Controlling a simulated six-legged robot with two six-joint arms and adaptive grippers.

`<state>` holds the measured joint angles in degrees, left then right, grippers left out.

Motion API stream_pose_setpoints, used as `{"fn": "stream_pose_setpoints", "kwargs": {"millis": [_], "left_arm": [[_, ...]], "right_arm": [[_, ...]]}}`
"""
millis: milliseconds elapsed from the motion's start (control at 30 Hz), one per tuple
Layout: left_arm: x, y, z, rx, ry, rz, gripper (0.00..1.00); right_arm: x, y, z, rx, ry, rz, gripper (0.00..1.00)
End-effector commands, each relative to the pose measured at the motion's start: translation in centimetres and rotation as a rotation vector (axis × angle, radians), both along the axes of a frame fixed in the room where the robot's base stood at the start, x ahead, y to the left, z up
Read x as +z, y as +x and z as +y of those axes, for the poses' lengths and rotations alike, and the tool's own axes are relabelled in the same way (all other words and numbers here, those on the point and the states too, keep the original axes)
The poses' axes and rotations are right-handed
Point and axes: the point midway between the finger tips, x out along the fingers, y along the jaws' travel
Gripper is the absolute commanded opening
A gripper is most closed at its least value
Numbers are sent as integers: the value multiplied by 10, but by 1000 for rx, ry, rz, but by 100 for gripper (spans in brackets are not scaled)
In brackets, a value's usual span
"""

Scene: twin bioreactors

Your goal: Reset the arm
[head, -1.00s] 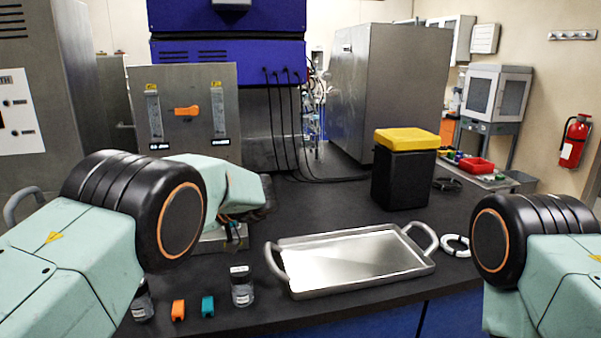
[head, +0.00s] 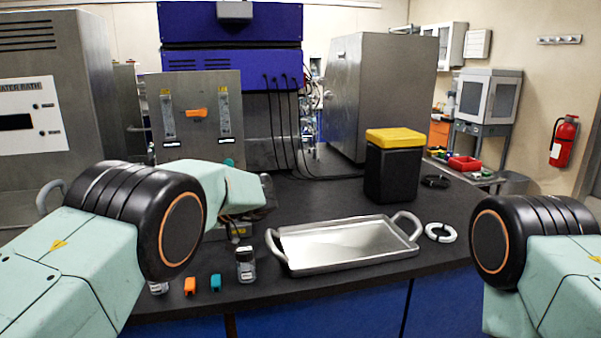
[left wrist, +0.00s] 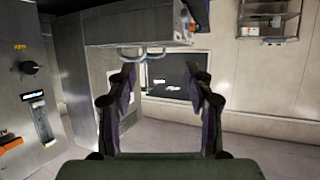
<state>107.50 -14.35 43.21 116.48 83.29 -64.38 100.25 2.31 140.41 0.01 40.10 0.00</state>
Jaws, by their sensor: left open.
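My left arm (head: 130,220) comes in from the left in the head view, bent over the bench's left part. Its gripper is mostly hidden behind the arm there. In the left wrist view my left gripper (left wrist: 160,95) is open, with nothing between its two fingers. It points past the metal panel (left wrist: 25,90) at the left, toward a wall. My right arm (head: 540,250) shows at the right edge of the head view; its gripper is out of frame.
On the black bench stand a metal tray (head: 345,245), a black bin with a yellow lid (head: 392,170), a white ring (head: 440,232), a small bottle (head: 246,268), and orange (head: 190,285) and teal (head: 215,282) clips. The flow-meter panel (head: 195,120) stands behind my left arm.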

Motion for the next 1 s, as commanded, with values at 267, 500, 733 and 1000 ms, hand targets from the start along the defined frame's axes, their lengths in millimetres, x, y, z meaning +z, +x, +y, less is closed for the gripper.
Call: {"fn": "stream_pose_setpoints", "kwargs": {"millis": [267,500,733,1000], "left_arm": [[1,25,4,-74,53,-191,52],[-20,36,13,-247,153,-224,52],[-104,24,17,-552,182,-120,52],[-250,-61,4,-903,-8,167,52]], "right_arm": [[0,1,0,1,0,-2,40],[-1,1,0,0,0,-1,40],[-12,1,0,0,0,-1,40],[-31,1,0,0,0,-1,40]]}}
